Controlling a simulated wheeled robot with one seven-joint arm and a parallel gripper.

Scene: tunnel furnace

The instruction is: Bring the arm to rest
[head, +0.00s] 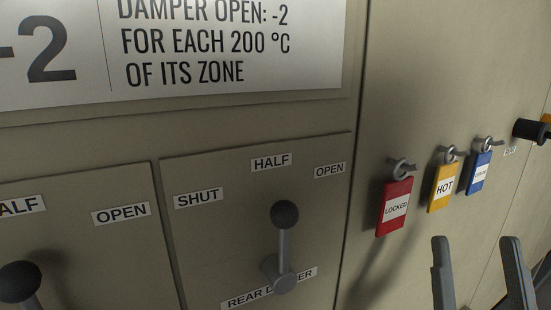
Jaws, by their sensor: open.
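My gripper (480,270) shows at the lower right of the head view as two dark grey fingers, spread apart with nothing between them. It is open. The fingers are in front of the beige furnace panel, below the hanging tags. The rest of my arm is out of the frame.
The rear damper lever (284,248) with a dark ball knob points about upright, towards HALF. Another knob (19,281) is cut off at lower left. Red LOCKED (396,208), yellow HOT (443,188) and blue (478,174) tags hang on hooks. A black knob (531,130) sticks out at right.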

